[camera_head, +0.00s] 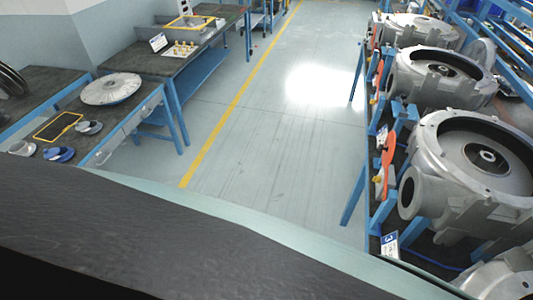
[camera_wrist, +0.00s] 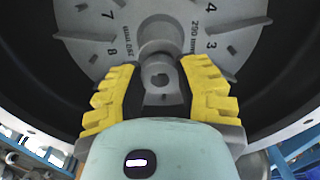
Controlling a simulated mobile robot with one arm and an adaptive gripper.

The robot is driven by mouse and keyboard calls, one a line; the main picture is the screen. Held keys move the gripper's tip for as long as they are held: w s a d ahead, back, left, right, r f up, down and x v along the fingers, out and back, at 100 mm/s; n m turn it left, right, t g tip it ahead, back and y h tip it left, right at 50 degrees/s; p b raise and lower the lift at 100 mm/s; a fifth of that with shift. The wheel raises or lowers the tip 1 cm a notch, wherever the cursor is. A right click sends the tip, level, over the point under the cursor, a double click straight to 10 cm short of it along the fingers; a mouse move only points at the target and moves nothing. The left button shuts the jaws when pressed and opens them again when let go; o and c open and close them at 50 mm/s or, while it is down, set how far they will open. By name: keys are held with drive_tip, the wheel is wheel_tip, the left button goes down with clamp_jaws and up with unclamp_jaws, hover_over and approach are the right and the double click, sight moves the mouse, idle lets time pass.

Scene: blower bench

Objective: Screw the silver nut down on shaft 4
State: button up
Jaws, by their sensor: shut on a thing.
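In the wrist view, my gripper (camera_wrist: 158,74), with yellow-edged dark fingers, is shut on a small grey metal piece (camera_wrist: 160,78) with a dark hole in its face. This looks like the silver nut, but its outline is partly hidden by the fingers. Behind it is the rounded grey hub (camera_wrist: 160,35) of a grey disc (camera_wrist: 95,28) marked with numbers and "250 mm". The piece is in line with the hub; I cannot tell whether it is on the shaft or how far down it sits. The head view does not show my gripper, and I cannot identify shaft 4 there.
The dark housing wall (camera_wrist: 40,75) curves around my gripper. In the head view, blower housings (camera_head: 425,140) line a blue bench at right, with a "3" sign (camera_head: 390,243). Left benches hold a finned disc (camera_head: 112,88) and small parts (camera_head: 60,154). The floor (camera_head: 260,140) between is clear.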

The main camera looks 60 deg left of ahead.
drive_tip(key=shift+w+f+b, duration=0.1)
drive_tip(key=shift+f+b, duration=0.3)
drive_tip(key=shift+b, duration=0.05)
idle(0.6)
idle(0.4)
drive_tip(key=m, duration=0.5)
drive_tip(key=shift+a, duration=0.1)
drive_tip(key=m+b, duration=0.1)
drive_tip(key=m, duration=0.2)
drive_tip(key=shift+b, duration=0.4)
drive_tip(key=shift+f+m+b, duration=0.1)
drive_tip(key=shift+m+b, duration=2.05)
drive_tip(key=shift+m, duration=0.85)
drive_tip(key=shift+m+b, duration=0.95)
drive_tip(key=shift+m, duration=0.75)
drive_tip(key=o, duration=0.5)
drive_tip(key=shift+o, duration=0.2)
